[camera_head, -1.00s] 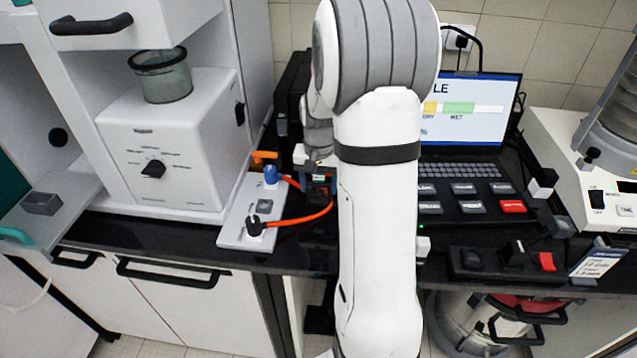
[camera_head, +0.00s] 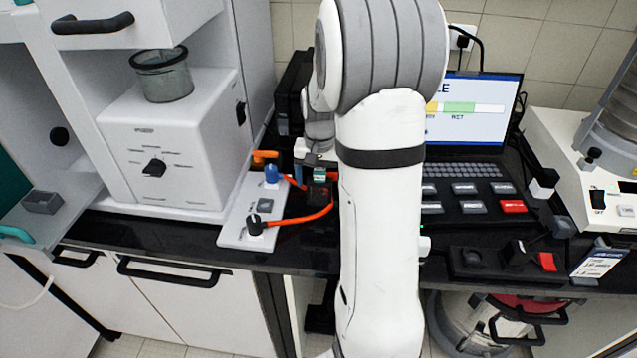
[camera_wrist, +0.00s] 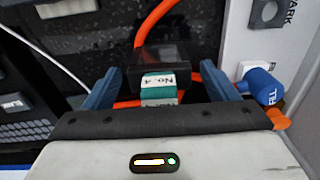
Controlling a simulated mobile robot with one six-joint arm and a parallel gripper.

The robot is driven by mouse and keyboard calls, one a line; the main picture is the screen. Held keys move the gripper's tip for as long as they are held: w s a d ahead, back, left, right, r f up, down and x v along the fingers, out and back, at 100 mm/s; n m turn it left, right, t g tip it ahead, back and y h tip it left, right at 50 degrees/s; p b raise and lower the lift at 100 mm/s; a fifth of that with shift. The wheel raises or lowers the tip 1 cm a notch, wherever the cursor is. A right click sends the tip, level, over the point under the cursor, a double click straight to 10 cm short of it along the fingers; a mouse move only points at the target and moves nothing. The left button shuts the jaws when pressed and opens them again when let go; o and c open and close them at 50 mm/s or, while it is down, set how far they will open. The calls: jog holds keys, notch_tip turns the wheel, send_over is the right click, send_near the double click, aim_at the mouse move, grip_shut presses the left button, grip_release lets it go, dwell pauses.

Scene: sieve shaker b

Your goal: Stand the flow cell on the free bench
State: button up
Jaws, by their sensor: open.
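The flow cell is a small dark block with a teal label, seen in the wrist view (camera_wrist: 160,60) between my fingers. In the head view the cell (camera_head: 319,192) is low beside my arm, at the black bench. Orange tubing (camera_head: 300,219) runs from it to the left. My gripper (camera_wrist: 160,73) is open, with one blue finger on each side of the cell and a visible gap to each. In the head view my gripper (camera_head: 316,158) is partly hidden by my arm. The cell's base is hard to see, so I cannot tell its exact contact with the bench.
A white panel (camera_head: 236,232) with blue and black plugs lies left of the cell. A laptop (camera_head: 468,110) and a black keypad (camera_head: 470,190) stand right of my arm. A white box with a sieve cup (camera_head: 165,78) is at left. The black bench (camera_head: 205,236) has a narrow front edge.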

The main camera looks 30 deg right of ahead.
notch_tip(320, 180, up, 10)
jog(key=shift+r, duration=0.15)
jog(key=s+a+n+t, duration=0.1)
jog(key=s+a+n, duration=0.2)
jog(key=s+a, duration=0.4)
jog(key=s+a+n+t, duration=0.2)
jog(key=s+a, duration=0.5)
jog(key=s, duration=0.5)
jog(key=shift+s+a+f+n, duration=0.2)
jog(key=shift+s+a+n, duration=0.05)
jog(key=shift+n, duration=0.65)
